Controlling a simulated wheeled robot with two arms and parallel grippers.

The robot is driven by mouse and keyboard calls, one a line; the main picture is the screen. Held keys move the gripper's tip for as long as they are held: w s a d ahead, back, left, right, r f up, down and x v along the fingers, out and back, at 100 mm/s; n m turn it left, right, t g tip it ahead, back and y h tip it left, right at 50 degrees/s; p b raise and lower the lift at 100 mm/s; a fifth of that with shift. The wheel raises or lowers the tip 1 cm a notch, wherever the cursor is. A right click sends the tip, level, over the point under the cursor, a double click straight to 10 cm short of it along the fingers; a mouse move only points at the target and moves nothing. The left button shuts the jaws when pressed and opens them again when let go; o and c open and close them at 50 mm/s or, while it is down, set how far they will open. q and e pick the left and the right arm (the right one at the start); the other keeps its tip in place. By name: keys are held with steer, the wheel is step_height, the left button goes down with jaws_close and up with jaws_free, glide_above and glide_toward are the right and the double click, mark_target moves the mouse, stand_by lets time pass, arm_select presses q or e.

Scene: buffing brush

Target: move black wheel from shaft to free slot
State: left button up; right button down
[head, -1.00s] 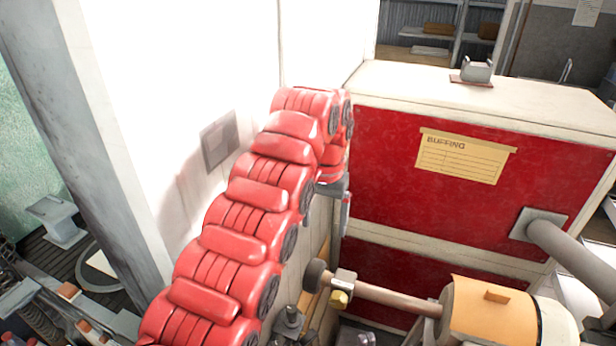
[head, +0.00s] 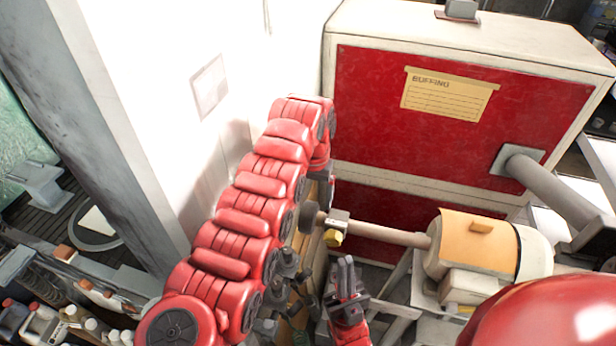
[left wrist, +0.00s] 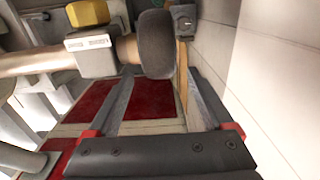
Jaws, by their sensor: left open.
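The black wheel (head: 309,218) sits on the left end of the shaft (head: 385,233), beside a metal block with a yellow nut (head: 333,238). In the left wrist view the wheel (left wrist: 157,43) shows upright between the lines of my left gripper's fingers (left wrist: 160,80). My left gripper (head: 325,190) is open, just above the wheel in the head view and partly hidden by my arm. I cannot tell whether its fingers touch the wheel. My right gripper (head: 344,268) points up below the shaft, apart from the wheel. I cannot make out the free slot.
Dark fittings (head: 287,263) stand behind my left arm. The motor (head: 478,247) is at the shaft's right end. A red and white cabinet (head: 450,125) stands behind. A white wall (head: 190,130) is close on the left. Bottles (head: 75,318) stand at lower left.

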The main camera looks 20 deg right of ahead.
arm_select(q)
steer(key=shift+w+f, duration=0.2)
steer(key=shift+f, duration=1.6)
steer(key=shift+s, duration=0.1)
jaws_close()
